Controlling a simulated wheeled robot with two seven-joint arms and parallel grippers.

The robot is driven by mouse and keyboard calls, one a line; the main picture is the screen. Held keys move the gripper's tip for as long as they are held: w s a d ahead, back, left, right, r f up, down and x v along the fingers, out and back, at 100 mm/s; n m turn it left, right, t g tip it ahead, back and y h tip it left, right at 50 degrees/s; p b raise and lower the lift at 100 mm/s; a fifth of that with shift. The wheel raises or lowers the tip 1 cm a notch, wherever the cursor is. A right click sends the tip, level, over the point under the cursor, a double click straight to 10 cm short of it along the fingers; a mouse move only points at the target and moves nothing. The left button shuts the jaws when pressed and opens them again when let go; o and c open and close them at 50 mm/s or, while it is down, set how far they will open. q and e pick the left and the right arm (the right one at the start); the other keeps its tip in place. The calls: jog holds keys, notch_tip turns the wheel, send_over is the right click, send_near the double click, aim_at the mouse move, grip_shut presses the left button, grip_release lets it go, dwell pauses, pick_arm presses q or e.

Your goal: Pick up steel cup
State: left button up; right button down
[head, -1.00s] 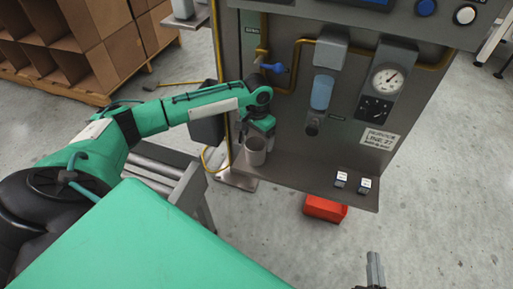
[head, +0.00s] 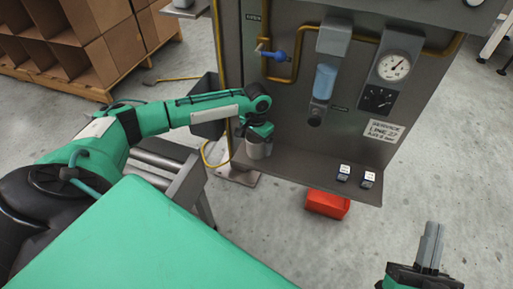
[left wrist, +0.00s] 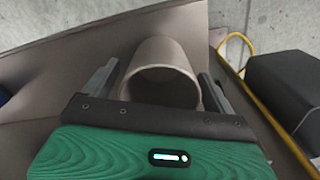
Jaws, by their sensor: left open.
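The steel cup (head: 258,150) is a plain grey cup near the left end of the panel's ledge. My left gripper (head: 259,138) is at the cup and hides its upper part in the head view. In the left wrist view the cup (left wrist: 163,58) shows its open mouth between the two fingers of my left gripper (left wrist: 160,85). The jaws are open, one finger on each side, with small gaps visible. My right gripper (head: 431,246) is at the lower right, away from the cup; its fingers look close together, but their opening is unclear.
The ledge (head: 310,182) carries two small labelled blocks (head: 355,175) to the right. Above are a blue-handled valve (head: 275,55) and a gauge (head: 394,67). A dark box (head: 207,112) hangs left of the panel.

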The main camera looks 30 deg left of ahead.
pick_arm(q)
jog(key=shift+f, duration=0.1)
jog(key=c, duration=1.1)
